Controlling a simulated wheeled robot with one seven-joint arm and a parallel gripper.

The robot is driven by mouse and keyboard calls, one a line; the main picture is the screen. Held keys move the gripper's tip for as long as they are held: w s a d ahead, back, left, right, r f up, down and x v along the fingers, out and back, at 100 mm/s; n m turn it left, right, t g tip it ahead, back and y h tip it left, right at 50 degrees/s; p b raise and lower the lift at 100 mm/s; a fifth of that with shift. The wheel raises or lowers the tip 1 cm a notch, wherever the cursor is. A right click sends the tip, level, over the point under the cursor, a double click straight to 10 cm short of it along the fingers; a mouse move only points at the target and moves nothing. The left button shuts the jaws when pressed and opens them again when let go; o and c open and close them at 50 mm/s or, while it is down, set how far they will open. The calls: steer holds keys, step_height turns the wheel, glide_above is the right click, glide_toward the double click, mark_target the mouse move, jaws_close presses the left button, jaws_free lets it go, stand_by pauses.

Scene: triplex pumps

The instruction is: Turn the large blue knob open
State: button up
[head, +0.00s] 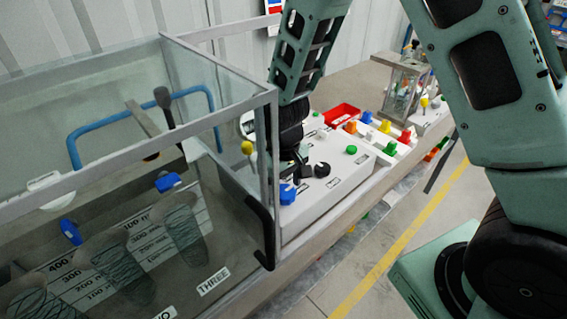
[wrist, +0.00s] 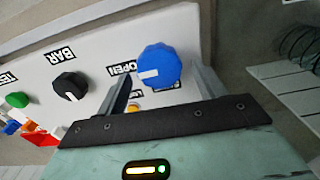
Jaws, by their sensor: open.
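The large blue knob (wrist: 158,64) with a white mark sits on the white panel (wrist: 186,28), beside an OPEN label. In the head view the knob (head: 287,194) shows at the panel's near left corner, just below my gripper (head: 292,172). In the wrist view my gripper (wrist: 164,76) is open, with one finger on each side of the knob. Gaps seem to show between the fingers and the knob; contact cannot be told. The white mark points toward the left in the wrist view.
A black knob (wrist: 70,86) marked BAR is left of the blue knob, with a green knob (wrist: 17,100) further left. A small yellow-orange part (wrist: 133,107) shows between the fingers. A glass tank (head: 262,100) with a black corner handle stands close left of my gripper.

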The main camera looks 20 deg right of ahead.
mark_target(284, 190)
step_height(284, 190, up, 17)
steer(key=b, duration=0.2)
stand_by(0.6)
steer(key=s+d+f+m+t, duration=0.1)
steer(key=s+d+f+m, duration=0.1)
steer(key=s+d+f, duration=0.3)
steer(key=s+d+m+t, duration=0.1)
steer(key=s+d+t, duration=0.15)
steer(key=d, duration=0.45)
steer(key=s+a+r+n+g, duration=0.1)
steer(key=s+a+n, duration=0.2)
steer(key=s+a, duration=0.4)
steer(key=s+a+r+n+g, duration=0.1)
steer(key=s+a+n, duration=0.3)
steer(key=a, duration=0.7)
steer(key=s+g, duration=0.1)
steer(key=s, duration=0.1)
steer(key=shift+s+y, duration=0.3)
steer(key=shift+s, duration=0.1)
steer(key=shift+g, duration=0.25)
